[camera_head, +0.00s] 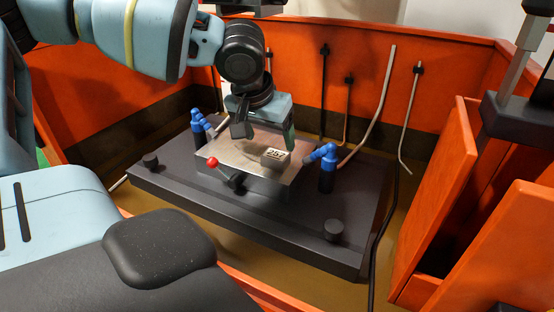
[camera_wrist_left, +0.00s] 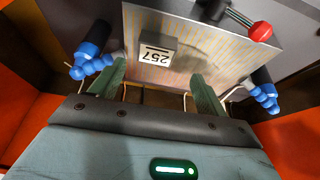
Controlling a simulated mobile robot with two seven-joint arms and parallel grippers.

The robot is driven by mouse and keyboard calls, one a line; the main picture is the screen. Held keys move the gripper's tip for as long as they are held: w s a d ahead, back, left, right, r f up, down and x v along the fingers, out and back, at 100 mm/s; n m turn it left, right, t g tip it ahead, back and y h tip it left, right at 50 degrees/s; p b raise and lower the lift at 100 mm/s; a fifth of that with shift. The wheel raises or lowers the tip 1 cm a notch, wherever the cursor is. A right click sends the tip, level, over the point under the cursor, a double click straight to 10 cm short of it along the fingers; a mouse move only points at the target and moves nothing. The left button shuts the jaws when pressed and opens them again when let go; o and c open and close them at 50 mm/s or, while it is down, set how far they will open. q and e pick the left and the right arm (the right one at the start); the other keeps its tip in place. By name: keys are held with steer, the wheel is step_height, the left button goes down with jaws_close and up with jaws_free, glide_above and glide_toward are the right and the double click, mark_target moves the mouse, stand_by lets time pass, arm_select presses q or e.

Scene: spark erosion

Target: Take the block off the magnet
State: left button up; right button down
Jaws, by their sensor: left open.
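The block (camera_head: 275,156) is a small grey piece marked 257. It rests on the right part of the magnet (camera_head: 232,153), a flat plate with a pale striped top. A lever with a red knob (camera_head: 213,162) is at the magnet's front. My left gripper (camera_head: 265,136) is open above the plate, with its fingers pointing down. In the left wrist view the block (camera_wrist_left: 157,50) shows beyond the open fingers (camera_wrist_left: 158,78), nearer the left one. No contact with the block shows. My right gripper is not in view.
The magnet is on a dark base (camera_head: 270,220) in an orange-walled tank. Blue jointed nozzles (camera_head: 327,168) (camera_head: 199,125) stand at both sides of the magnet. Thin pipes (camera_head: 375,110) line the back wall. An open orange panel (camera_head: 490,250) is at right.

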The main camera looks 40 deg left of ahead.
mark_target(276, 154)
arm_select(q)
steer(key=x, duration=0.2)
steer(key=d+x, duration=0.1)
steer(key=x, duration=0.1)
steer(key=shift+s+f, duration=0.1)
steer(key=shift+s, duration=0.05)
steer(key=shift+w+a+f, duration=0.15)
steer(key=shift+w+f, duration=0.1)
steer(key=shift+f, duration=0.2)
steer(key=shift+c, duration=0.3)
steer(key=shift+r, duration=0.1)
steer(key=c, duration=1.3)
steer(key=shift+c, duration=0.2)
steer(key=shift+r, duration=0.1)
